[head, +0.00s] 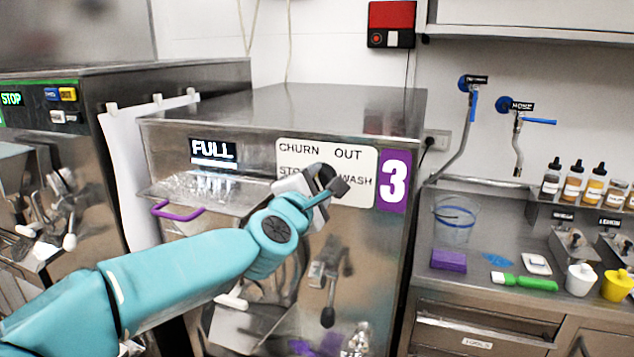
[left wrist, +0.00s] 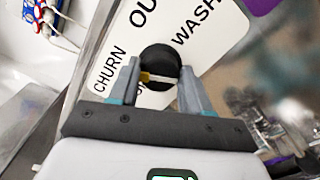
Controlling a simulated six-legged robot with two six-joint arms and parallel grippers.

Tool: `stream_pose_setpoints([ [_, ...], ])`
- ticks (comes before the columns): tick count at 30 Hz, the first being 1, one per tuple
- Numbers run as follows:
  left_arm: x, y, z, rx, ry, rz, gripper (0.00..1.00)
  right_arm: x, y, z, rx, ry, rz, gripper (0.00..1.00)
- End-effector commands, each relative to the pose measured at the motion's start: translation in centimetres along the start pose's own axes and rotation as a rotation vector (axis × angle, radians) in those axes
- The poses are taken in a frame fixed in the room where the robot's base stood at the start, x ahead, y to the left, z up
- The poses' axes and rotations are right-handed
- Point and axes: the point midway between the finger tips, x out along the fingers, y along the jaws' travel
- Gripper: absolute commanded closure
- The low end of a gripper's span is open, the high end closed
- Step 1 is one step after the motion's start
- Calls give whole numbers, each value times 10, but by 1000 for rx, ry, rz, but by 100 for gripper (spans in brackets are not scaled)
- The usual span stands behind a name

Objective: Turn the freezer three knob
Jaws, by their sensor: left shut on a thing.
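The freezer three knob is a round black knob (left wrist: 160,66) with a pale pointer line, in the left wrist view. It sits on a white label plate (head: 360,190) lettered CHURN, OUT, WASH and a partly hidden word. My left gripper (left wrist: 158,80) is shut on the knob, one finger on each side. In the head view the left gripper (head: 328,182) is at the plate and hides most of the knob. Freezer three (head: 335,105) is a steel machine with a purple number 3 sign (head: 394,181). My right gripper is in neither view.
A display reading FULL (head: 213,152) and a purple handle (head: 178,210) are left of the plate. Another freezer (head: 85,130) stands at far left. At right, a steel counter (head: 480,235) holds a clear jug (head: 455,222), a purple block (head: 449,260), a green-handled tool (head: 525,282) and bottles.

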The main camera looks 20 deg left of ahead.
Motion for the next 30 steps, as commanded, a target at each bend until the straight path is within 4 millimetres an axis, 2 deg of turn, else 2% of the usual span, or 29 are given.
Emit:
stream_pose_setpoints([
  [30,0,-6,-1,967,-6,-9,83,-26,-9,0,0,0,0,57],
])
